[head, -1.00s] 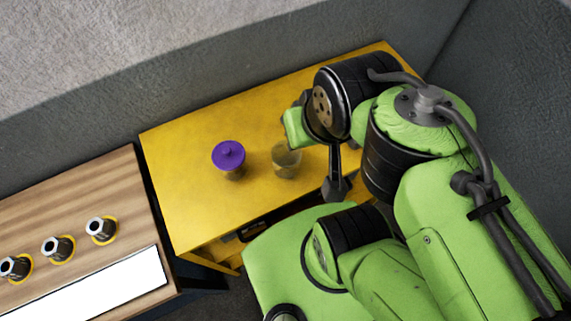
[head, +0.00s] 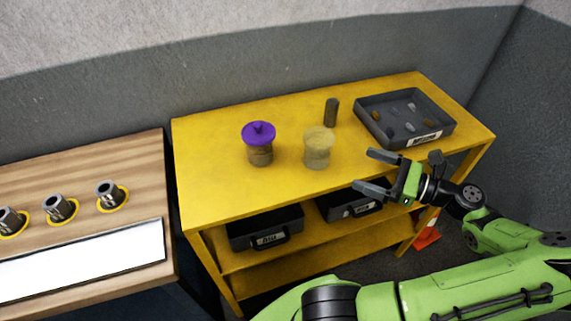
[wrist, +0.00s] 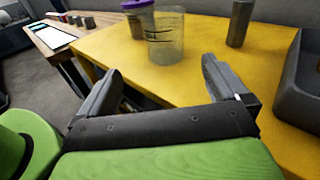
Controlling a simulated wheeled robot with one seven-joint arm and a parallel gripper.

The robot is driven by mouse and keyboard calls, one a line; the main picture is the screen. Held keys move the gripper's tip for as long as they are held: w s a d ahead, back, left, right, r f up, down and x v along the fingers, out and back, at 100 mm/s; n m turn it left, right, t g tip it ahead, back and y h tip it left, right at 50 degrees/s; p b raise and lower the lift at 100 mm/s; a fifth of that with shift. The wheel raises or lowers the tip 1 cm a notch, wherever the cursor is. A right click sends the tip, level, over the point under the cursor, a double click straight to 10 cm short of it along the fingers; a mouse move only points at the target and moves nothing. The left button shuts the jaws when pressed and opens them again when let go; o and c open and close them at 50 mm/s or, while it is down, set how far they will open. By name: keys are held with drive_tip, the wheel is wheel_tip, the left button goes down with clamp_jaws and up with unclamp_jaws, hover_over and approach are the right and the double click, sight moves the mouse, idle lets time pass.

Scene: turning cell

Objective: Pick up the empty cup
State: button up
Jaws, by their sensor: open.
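A clear, lidless cup (head: 318,148) stands upright on the yellow table. It looks empty and also shows in the wrist view (wrist: 166,40), beyond my fingertips. A second cup with a purple lid (head: 259,142) stands to its left and is partly hidden behind the clear cup in the wrist view (wrist: 138,14). My gripper (head: 370,170) is open and empty at the table's front edge, to the right of the clear cup and apart from it. In the wrist view my two fingers (wrist: 158,75) point toward the clear cup.
A dark cylinder (head: 331,112) stands behind the clear cup. A grey tray (head: 365,107) with several small parts sits at the right. Dark cases lie on the shelf below. A wooden bench (head: 140,195) with several metal parts is at the left. The table's front is clear.

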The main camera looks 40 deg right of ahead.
drive_tip(key=t, duration=0.1)
drive_tip(key=m+b, duration=0.1)
drive_tip(key=b, duration=0.5)
approach(317, 146)
drive_tip(key=shift+h, duration=0.3)
drive_tip(key=w+a+r, duration=0.1)
drive_tip(key=w+a, duration=0.1)
drive_tip(key=w+a+r, duration=0.1)
drive_tip(key=w+a, duration=0.1)
drive_tip(key=w+a+r, duration=0.1)
drive_tip(key=w+a, duration=0.1)
drive_tip(key=w, duration=0.1)
drive_tip(key=shift+a+r, duration=0.1)
drive_tip(key=shift+a, duration=0.15)
drive_tip(key=shift+s+r, duration=0.1)
drive_tip(key=c, duration=0.9)
drive_tip(key=shift+o, duration=0.2)
wheel_tip(317, 146, up, 18)
drive_tip(key=p, duration=0.9)
